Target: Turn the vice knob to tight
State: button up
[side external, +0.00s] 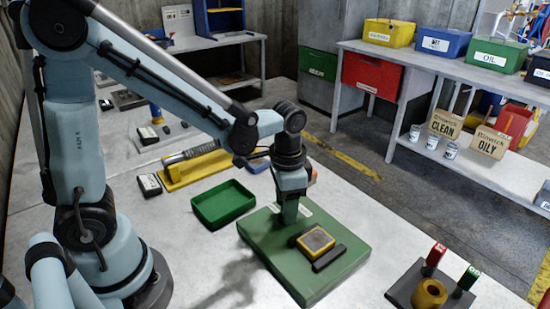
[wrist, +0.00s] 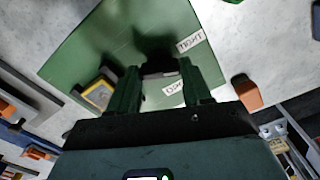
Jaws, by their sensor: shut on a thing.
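The vice is a flat green base (side external: 275,250) on the grey bench, with a yellow block (side external: 316,240) beside a dark bar (side external: 329,258). My gripper (side external: 288,222) points down over the back part of this base. In the wrist view my gripper's two fingers (wrist: 160,74) are closed around a dark knob (wrist: 160,66), which they partly cover. Two white labels lie near it on the green base: an upper one (wrist: 190,41) that seems to read TIGHT, and a lower one (wrist: 173,88) hard to read. The knob is hidden in the side view.
An empty green tray (side external: 223,204) stands left of the base. Behind it is a yellow stand (side external: 190,178). A dark plate (side external: 403,292) with a brass ring (side external: 429,293) and red and green blocks is at front right. An orange block (wrist: 246,92) lies beside the base.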

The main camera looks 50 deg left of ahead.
aim_at(280, 216)
jog(key=n, duration=0.4)
jog(key=shift+n, duration=0.3)
dwell(0.5)
jog(key=o, duration=1.1)
jog(key=shift+c, duration=0.2)
jog(key=shift+r, duration=0.15)
notch_tip(280, 216, up, 12)
jog(key=s+a+f+t, duration=0.3)
jog(key=s+a+t, duration=0.1)
jog(key=t, duration=0.3)
jog(key=shift+a, duration=0.15)
